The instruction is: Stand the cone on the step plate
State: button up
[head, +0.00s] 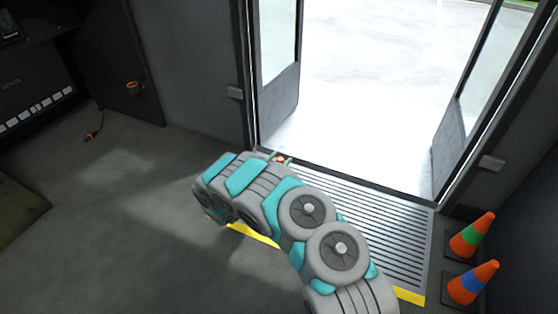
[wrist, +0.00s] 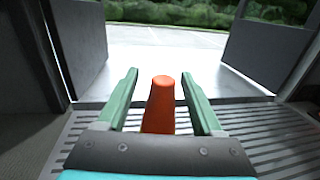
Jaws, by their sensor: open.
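The step plate (head: 390,235) is a ribbed metal plate with a yellow front edge, lying inside the open doorway. It also shows in the wrist view (wrist: 275,138). An orange cone (wrist: 160,108) shows in the wrist view between the two green fingers of my gripper (wrist: 160,74), with a gap on each side. Its top is up; its base is hidden behind my gripper body. In the head view my gripper (head: 280,157) is at the far left end of the plate, and only a small orange bit of the cone shows there. My gripper is open around the cone.
Two orange cones, one with a green band (head: 472,236) and one with a blue band (head: 472,283), stand on dark bases right of the plate. Door leaves (head: 277,100) flank the bright doorway. A button panel (head: 38,108) is at far left. Floor left is mostly clear.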

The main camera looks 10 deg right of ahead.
jog(key=p+v, duration=0.1)
jog(key=v, duration=1.1)
jog(key=s+d+r+m+g+h, duration=0.25)
jog(key=d+r+m+g, duration=0.2)
jog(key=d+r, duration=0.6)
jog(key=s+d+r+m+g, duration=1.1)
jog(key=s+d+r+m, duration=0.25)
jog(key=s, duration=0.35)
jog(key=s+a+r+m+g+y, duration=0.2)
jog(key=s+m+y, duration=0.45)
jog(key=s, duration=0.95)
jog(key=s+a+m+t+y, duration=0.2)
jog(key=s+a+t+y, duration=0.1)
jog(key=s+a+y, duration=0.6)
jog(key=s+a, duration=0.2)
jog(key=a, duration=0.2)
jog(key=shift+a+r, duration=0.2)
jog(key=shift+a, duration=0.1)
jog(key=shift+c, duration=0.3)
